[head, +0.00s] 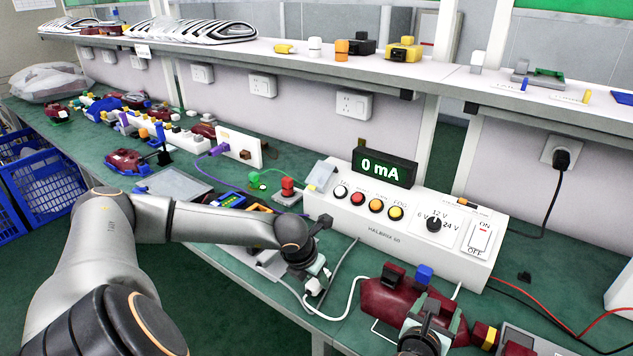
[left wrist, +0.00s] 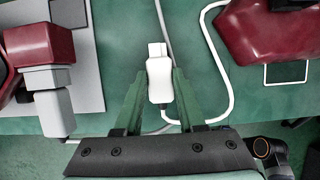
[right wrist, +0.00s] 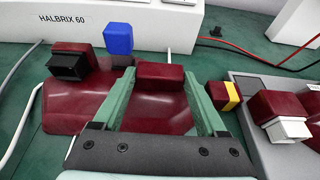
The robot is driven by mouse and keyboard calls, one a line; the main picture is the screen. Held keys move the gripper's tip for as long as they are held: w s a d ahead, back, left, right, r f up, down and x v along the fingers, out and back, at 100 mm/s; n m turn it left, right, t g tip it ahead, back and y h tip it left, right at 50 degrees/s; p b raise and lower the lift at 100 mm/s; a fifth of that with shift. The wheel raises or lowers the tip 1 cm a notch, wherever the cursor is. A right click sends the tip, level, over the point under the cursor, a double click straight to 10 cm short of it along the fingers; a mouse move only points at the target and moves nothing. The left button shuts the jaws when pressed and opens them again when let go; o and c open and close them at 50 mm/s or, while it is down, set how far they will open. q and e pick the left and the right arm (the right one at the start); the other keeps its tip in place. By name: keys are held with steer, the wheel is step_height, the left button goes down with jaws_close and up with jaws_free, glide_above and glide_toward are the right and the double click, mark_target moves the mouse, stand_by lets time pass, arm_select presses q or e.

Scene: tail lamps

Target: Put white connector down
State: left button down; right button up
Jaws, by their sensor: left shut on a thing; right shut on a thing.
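The white connector (left wrist: 158,82) is between the two green fingers of my left gripper (left wrist: 158,88), which is shut on it. Its plug end points away from the gripper, and its white cable loops over the green bench. In the head view the white connector (head: 314,286) shows below my left gripper (head: 312,275), close to the bench's front edge. My right gripper (right wrist: 160,90) is shut on a block of the dark red tail lamp (right wrist: 85,105); the lamp also shows in the head view (head: 385,298), on the bench. Whether the connector touches the bench is unclear.
The white HALBRIX 60 supply (head: 385,230) stands behind the grippers; its display (head: 385,168) reads 0 mA. A grey fixture (left wrist: 90,75) with red and white blocks lies left of the connector. Another grey fixture (right wrist: 262,110) is right of the lamp. Green bench shows between.

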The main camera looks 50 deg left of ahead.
arm_select(q)
steer(key=shift+f, duration=0.25)
steer(key=c, duration=0.5)
jaws_free()
steer(key=shift+f, duration=0.1)
steer(key=v, duration=1.2)
arm_select(e)
steer(key=o, duration=1.3)
steer(key=shift+c, duration=0.2)
